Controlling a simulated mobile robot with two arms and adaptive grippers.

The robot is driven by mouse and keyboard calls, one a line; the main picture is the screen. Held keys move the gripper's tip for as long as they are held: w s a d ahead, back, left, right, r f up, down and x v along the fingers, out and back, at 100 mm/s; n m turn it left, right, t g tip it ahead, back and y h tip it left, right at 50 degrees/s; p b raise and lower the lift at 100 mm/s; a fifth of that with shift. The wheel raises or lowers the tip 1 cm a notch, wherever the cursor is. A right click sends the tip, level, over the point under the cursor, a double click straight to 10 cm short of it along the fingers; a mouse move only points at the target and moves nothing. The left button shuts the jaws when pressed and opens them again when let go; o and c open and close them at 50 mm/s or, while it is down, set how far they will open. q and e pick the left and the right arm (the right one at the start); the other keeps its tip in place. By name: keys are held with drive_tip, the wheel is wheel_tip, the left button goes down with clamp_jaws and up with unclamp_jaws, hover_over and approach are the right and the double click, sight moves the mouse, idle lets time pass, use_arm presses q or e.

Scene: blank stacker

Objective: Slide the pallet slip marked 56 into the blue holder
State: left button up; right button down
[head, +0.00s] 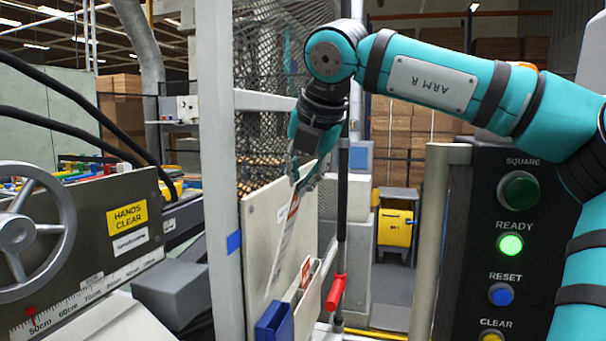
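My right gripper (305,175) reaches down from the teal arm, in front of a pale upright board. Its fingers are closed on the top of a white slip (284,236) with a red mark near its upper end. The slip hangs down, slightly tilted, along the board's face. I cannot read a number on it. The blue holder (275,322) is low on the board at the bottom of the view, below the slip and apart from it. I cannot see inside it. My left gripper is not in view.
A pale holder (309,294) with slips in it sits right of the blue one. A red handle (337,291) on a dark pole stands beside the board. Mesh guarding (262,140) rises behind. A button panel (510,240) stands at right, a handwheel (30,230) at left.

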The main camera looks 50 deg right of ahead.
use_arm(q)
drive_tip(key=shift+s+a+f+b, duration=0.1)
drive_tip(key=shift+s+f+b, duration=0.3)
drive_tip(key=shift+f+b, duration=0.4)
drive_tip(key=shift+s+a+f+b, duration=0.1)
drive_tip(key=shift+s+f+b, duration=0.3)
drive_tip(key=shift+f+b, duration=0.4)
use_arm(e)
drive_tip(key=shift+s+f, duration=0.1)
drive_tip(key=shift+f, duration=2.05)
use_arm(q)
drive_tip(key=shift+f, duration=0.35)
use_arm(e)
drive_tip(key=shift+s+d+f, duration=0.1)
drive_tip(key=shift+s, duration=0.1)
use_arm(q)
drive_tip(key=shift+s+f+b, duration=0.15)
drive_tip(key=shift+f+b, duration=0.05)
drive_tip(key=shift+b, duration=0.1)
use_arm(e)
drive_tip(key=shift+s+d, duration=0.15)
drive_tip(key=shift+s, duration=0.15)
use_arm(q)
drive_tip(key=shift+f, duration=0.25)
use_arm(e)
drive_tip(key=shift+f, duration=0.25)
